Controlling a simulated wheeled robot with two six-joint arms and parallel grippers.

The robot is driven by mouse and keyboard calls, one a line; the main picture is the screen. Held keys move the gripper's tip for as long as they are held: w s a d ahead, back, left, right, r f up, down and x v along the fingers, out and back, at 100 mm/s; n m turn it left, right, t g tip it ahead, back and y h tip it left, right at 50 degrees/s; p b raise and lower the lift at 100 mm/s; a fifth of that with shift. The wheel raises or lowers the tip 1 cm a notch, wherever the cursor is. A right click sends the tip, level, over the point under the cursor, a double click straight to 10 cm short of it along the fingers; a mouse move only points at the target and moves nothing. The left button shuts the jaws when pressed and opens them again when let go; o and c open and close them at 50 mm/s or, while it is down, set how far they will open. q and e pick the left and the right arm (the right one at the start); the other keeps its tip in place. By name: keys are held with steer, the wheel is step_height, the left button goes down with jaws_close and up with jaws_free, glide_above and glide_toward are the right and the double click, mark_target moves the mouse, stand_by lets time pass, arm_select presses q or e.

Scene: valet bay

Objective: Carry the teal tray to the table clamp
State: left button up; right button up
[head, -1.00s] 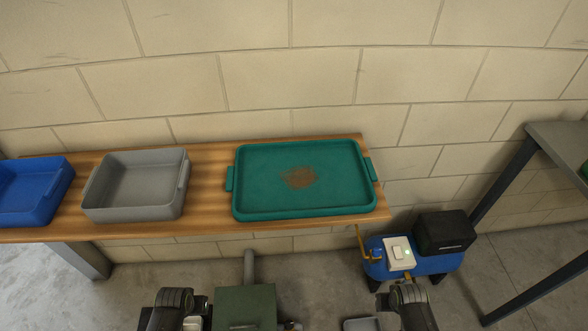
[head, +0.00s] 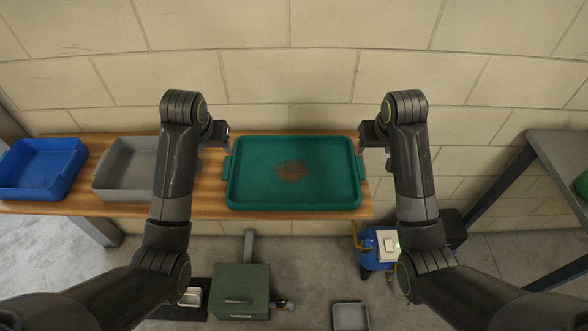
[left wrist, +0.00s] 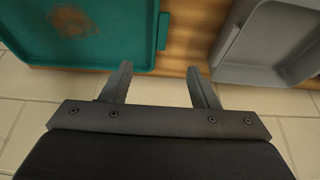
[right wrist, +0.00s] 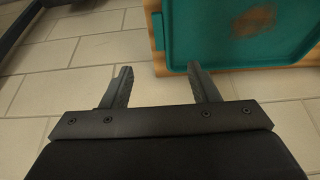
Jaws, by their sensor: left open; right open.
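The teal tray (head: 250,192) lies flat on the wooden bench, with a handle at each end and a brown patch on its floor. My left gripper (head: 226,136) is open and empty, above the bench by the tray's left end. The left wrist view shows its fingers (left wrist: 158,82) apart, with the tray's handle (left wrist: 162,30) ahead of them. My right gripper (head: 364,138) is open and empty by the tray's right end. The right wrist view shows its fingers (right wrist: 160,72) apart near the other handle (right wrist: 157,30). I cannot make out a table clamp.
A grey bin (head: 112,180) and a blue bin (head: 40,170) stand left on the wooden bench (head: 208,200). A grey table (head: 565,148) stands at right, with a green thing at the edge. A green box (head: 240,285) and blue compressor (head: 370,258) are on the floor.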

mark_target(229, 166)
arm_select(q)
steer(key=shift+r, duration=0.25)
arm_select(e)
steer(key=shift+a+r, duration=0.2)
steer(key=shift+r, duration=0.1)
arm_select(q)
steer(key=shift+w+f, duration=0.1)
arm_select(e)
steer(key=shift+w+f, duration=0.1)
arm_select(q)
steer(key=x, duration=1.7)
steer(key=shift+w, duration=0.1)
arm_select(e)
steer(key=x, duration=1.7)
steer(key=shift+w+f, duration=0.1)
arm_select(q)
jaws_close()
arm_select(e)
jaws_close()
